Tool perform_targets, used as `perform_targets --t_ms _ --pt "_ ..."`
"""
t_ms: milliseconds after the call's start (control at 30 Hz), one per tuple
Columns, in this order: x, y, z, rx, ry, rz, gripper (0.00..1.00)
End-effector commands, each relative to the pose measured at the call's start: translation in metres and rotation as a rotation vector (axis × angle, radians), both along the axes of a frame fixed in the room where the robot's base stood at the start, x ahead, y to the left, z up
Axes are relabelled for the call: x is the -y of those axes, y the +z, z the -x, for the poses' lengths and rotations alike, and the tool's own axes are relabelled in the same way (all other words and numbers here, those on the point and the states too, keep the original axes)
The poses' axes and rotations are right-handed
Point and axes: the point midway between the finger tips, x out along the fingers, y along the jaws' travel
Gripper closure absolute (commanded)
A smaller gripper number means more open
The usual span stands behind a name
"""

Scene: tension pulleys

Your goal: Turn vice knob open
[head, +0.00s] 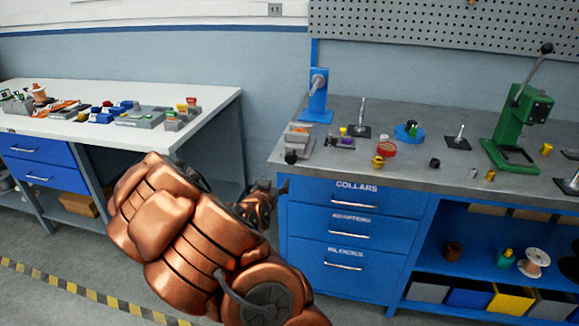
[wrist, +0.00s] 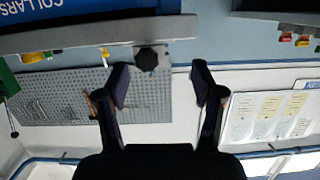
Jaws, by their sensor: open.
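The vice (head: 301,138) is a small grey block at the front left corner of the blue bench's top. Its dark knob (head: 291,157) sticks out over the front edge. In the wrist view the dark knob (wrist: 150,58) looks six-sided and sits below the bench edge in that turned picture's upper middle. My gripper (head: 281,187) is in front of the bench's left corner, a little lower than the knob in the head view. In the wrist view my gripper (wrist: 161,82) has its two fingers apart with nothing between them. The knob appears just beyond the fingertips, nearer the left finger.
The blue bench's grey top (head: 330,171) holds a red ring (head: 384,150), a blue pulley part (head: 408,131) and a green press (head: 518,125). A blue post (head: 317,97) stands behind the vice. A white table (head: 180,90) with parts is at left.

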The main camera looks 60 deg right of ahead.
Motion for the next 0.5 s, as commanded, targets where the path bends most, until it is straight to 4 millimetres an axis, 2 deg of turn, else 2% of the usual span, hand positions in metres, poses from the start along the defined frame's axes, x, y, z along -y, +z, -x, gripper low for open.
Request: perform_targets --t_ms 33,133,500 --pt "0.011 -0.002 0.005 0.009 -0.009 0.048 0.32" --pt "0.024 0.005 0.010 0.031 -0.012 0.131 0.32" --pt "0.043 0.017 0.011 0.057 -0.010 0.214 0.32"
